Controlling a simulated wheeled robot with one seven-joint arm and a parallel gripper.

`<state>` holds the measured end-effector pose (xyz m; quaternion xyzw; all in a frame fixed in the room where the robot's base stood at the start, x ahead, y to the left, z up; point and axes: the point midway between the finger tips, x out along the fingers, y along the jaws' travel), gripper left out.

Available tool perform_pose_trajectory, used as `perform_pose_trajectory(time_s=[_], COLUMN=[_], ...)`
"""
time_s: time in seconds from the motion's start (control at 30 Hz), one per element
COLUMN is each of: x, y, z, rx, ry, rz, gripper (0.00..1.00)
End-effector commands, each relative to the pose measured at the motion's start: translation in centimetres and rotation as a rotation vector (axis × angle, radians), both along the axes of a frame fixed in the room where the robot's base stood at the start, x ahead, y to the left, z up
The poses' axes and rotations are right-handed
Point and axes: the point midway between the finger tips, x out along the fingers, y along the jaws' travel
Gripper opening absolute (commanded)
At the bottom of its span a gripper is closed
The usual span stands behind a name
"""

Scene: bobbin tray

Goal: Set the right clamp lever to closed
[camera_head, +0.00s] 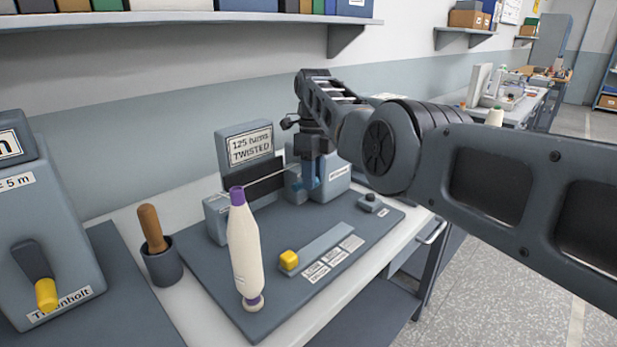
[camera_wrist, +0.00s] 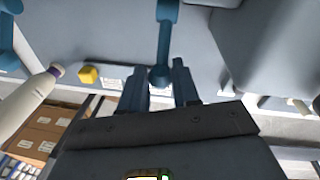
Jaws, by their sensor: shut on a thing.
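The right clamp lever (camera_wrist: 164,40) is a blue bar with a rounded end, between my fingers in the wrist view. My gripper (camera_wrist: 160,86) is shut on its rounded end. In the head view my gripper (camera_head: 312,157) points down at the right clamp block (camera_head: 334,176), and blue lever parts show just below it. Whether the lever stands open or closed is hard to tell, as my gripper and arm cover part of it. The left clamp block (camera_head: 214,218) is partly behind the bobbin. Its blue lever (camera_wrist: 8,48) shows at the left edge of the wrist view.
A white bobbin with purple ends (camera_head: 245,250) stands upright at the front of the grey base plate (camera_head: 225,302). A yellow knob (camera_head: 289,260) sits on a slider strip right of it. A sign (camera_head: 249,146) reads "125 turns TWISTED". A cup with a wooden-handled tool (camera_head: 161,266) stands left.

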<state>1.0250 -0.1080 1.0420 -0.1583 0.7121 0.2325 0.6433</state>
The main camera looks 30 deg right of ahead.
Motion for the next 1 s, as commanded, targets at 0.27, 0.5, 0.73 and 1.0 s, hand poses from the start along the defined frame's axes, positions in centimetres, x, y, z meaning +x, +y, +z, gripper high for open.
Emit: perform_pose_trajectory(time_s=[0.27,0.5,0.73,1.0], x=[-0.18,-0.16,-0.11,-0.11], y=[0.10,0.11,0.05,-0.09], z=[-0.21,-0.20,-0.10,0.21], rx=[0.000,0.000,-0.001,-0.001], ry=[0.010,0.009,0.007,0.006], rz=[0.002,0.002,0.001,0.001], gripper=[0.00,0.39,0.56,0.56])
